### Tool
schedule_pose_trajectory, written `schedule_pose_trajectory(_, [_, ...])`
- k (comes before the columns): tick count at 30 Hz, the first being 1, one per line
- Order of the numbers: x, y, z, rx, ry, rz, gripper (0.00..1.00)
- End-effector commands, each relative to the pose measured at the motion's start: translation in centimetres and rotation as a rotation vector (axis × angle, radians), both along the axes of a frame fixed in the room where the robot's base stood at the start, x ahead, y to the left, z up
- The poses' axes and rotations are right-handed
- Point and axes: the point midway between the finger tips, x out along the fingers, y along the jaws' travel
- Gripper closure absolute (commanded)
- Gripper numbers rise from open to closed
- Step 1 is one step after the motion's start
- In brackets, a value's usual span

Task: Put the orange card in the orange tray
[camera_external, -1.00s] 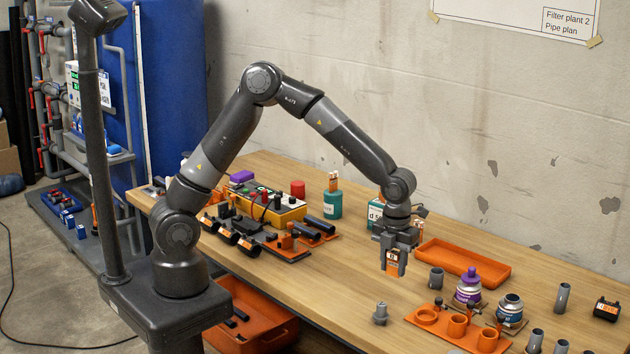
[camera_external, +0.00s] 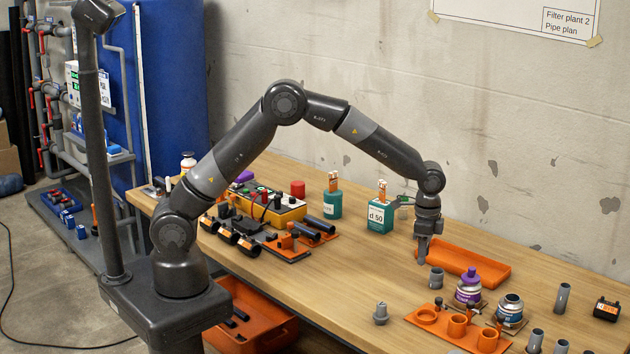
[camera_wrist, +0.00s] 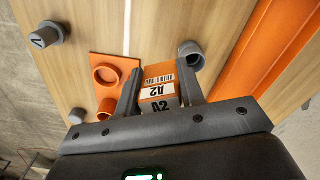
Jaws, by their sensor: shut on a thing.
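The orange card (camera_wrist: 158,84), with a white label reading A2 and a barcode, is between the two fingers of my gripper (camera_wrist: 160,95) in the wrist view. My gripper (camera_external: 423,258) is shut on it. In the external view the card is hidden by the fingers. The orange tray (camera_external: 480,268) lies flat and empty on the table near the wall. My gripper hangs above the table by the tray's left end. The tray also shows as a long orange strip at the right of the wrist view (camera_wrist: 262,62).
A grey pipe sleeve (camera_external: 436,279) stands just in front of the tray's left end. A purple-capped jar (camera_external: 468,289) and an orange holder with round cups (camera_external: 425,317) are nearby. A teal box (camera_external: 381,217) marked d 50 stands behind left. Bare wood lies at front left.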

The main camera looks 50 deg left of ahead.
Motion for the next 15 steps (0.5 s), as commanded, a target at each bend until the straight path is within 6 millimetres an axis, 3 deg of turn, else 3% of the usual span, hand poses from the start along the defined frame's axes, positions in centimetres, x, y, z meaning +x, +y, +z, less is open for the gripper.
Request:
schedule_pose_trajectory(9, [4.1,-0.6,0.8,0.001,-0.003,0.637,0.86])
schedule_pose_trajectory(15, [5.9,-1.0,1.7,0.000,-0.002,0.949,0.86])
